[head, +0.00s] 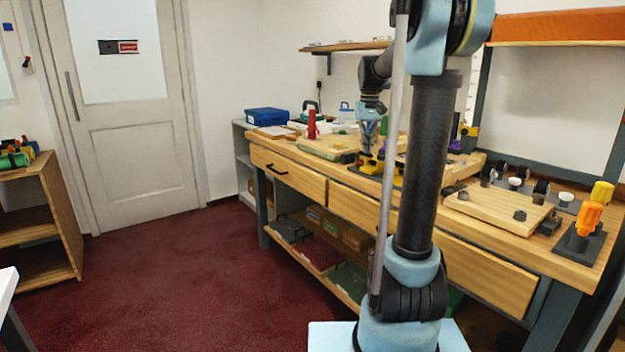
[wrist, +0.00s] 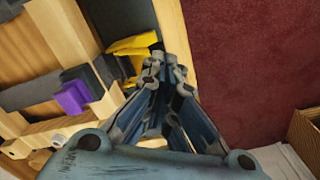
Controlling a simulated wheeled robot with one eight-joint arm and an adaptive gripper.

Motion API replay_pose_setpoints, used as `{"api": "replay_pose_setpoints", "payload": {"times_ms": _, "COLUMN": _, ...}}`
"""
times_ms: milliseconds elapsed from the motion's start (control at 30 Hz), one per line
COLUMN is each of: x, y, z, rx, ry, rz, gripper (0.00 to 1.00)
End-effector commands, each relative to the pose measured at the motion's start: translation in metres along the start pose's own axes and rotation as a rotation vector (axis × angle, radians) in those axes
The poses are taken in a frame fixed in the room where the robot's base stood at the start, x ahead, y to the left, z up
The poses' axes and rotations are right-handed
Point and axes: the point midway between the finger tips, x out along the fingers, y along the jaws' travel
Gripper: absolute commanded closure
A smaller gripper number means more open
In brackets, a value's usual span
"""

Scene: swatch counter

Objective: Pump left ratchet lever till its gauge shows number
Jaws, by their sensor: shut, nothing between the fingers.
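My gripper (head: 369,138) is over the workbench in the head view, pointing down, just above or beside a yellow part (head: 371,164) on the bench. In the wrist view my gripper (wrist: 165,68) is shut and empty, with its fingertips near a yellow piece (wrist: 132,46) by the bench edge. I cannot tell whether they touch. A red upright handle (head: 312,125) stands farther left on the bench. An orange handle (head: 588,220) on a dark base stands at the right end. I cannot tell which of these is the left ratchet lever. No gauge reading is legible.
A purple block (wrist: 74,96) sits close to the gripper on the bench. A wooden board (head: 500,208) lies to the right, and a blue box (head: 266,115) stands at the far left end. Red floor (head: 190,270) in front of the bench is open.

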Motion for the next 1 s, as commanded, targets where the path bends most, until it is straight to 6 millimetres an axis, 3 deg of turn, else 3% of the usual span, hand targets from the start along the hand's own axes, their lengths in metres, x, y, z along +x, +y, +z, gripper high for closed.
{"api": "replay_pose_setpoints", "payload": {"times_ms": 667, "x": 0.03, "y": -0.006, "z": 0.003, "rx": 0.0, "ry": 0.0, "rz": 0.0, "gripper": 1.0}}
{"api": "replay_pose_setpoints", "payload": {"times_ms": 1000, "x": 0.016, "y": -0.003, "z": 0.002, "rx": 0.0, "ry": 0.0, "rz": 0.0, "gripper": 1.0}}
